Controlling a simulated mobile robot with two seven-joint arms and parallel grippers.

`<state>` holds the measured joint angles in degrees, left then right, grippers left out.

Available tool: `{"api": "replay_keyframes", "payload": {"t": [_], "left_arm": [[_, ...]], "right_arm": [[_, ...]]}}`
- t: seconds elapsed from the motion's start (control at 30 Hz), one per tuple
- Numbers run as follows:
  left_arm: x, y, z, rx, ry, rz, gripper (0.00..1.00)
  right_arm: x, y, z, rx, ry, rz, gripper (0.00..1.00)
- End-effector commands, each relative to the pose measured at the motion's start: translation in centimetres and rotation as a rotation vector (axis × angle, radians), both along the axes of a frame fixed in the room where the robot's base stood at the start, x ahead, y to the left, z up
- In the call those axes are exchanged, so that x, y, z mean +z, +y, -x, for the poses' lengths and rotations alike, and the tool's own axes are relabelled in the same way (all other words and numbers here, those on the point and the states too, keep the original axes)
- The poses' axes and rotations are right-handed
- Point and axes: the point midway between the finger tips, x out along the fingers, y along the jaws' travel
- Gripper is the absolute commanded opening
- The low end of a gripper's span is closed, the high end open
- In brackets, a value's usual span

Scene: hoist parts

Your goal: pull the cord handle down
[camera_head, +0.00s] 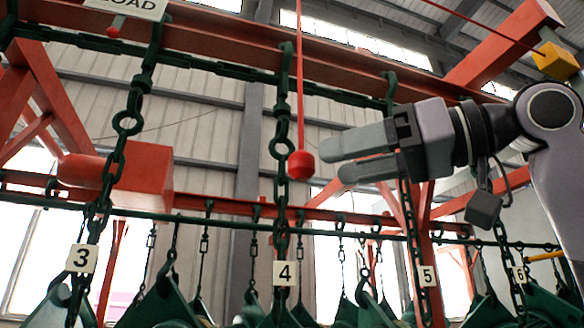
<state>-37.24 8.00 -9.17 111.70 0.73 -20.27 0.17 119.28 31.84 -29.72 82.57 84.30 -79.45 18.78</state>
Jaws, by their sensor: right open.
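The cord handle is a red ball (301,165) at the end of a red cord (300,80) that hangs straight down near the middle of the head view, in front of or close to a green chain. My right gripper (331,159) comes in from the right with its two grey fingers pointing left. It is open and empty, and its fingertips sit just right of the ball in the picture. Whether the ball is level with the fingers in depth I cannot tell. My left gripper is not in view.
Green chains with number tags 3 (83,258), 4 (285,273), 5 (428,275) and 6 hang around the ball. A red beam (220,40) runs overhead. A smaller red ball (113,32) is at upper left, by a sign (130,8). A yellow block (556,62) is at upper right.

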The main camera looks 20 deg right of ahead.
Motion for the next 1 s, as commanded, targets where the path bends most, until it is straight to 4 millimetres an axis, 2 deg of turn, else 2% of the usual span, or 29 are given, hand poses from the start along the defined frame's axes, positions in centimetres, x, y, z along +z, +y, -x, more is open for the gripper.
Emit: {"api": "replay_keyframes", "payload": {"t": [0.07,0.17,0.6,0.93,0.97,1.0], "left_arm": [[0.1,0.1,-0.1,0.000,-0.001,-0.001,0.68],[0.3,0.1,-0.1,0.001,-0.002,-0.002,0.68],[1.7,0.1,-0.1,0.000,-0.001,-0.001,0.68],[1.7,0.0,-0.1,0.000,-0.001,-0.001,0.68],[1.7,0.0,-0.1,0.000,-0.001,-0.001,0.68],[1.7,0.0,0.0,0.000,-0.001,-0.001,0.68]], "right_arm": [[0.4,-0.1,0.5,0.001,-0.004,0.001,0.59],[0.5,0.4,0.2,0.002,-0.004,0.003,0.59],[0.5,4.7,-3.9,0.003,-0.004,0.000,0.59],[0.4,5.1,-4.2,0.002,-0.006,0.000,0.59],[0.4,5.1,-4.2,0.002,-0.006,0.000,0.56],[0.4,5.1,-4.2,0.002,-0.006,0.000,0.43]]}}
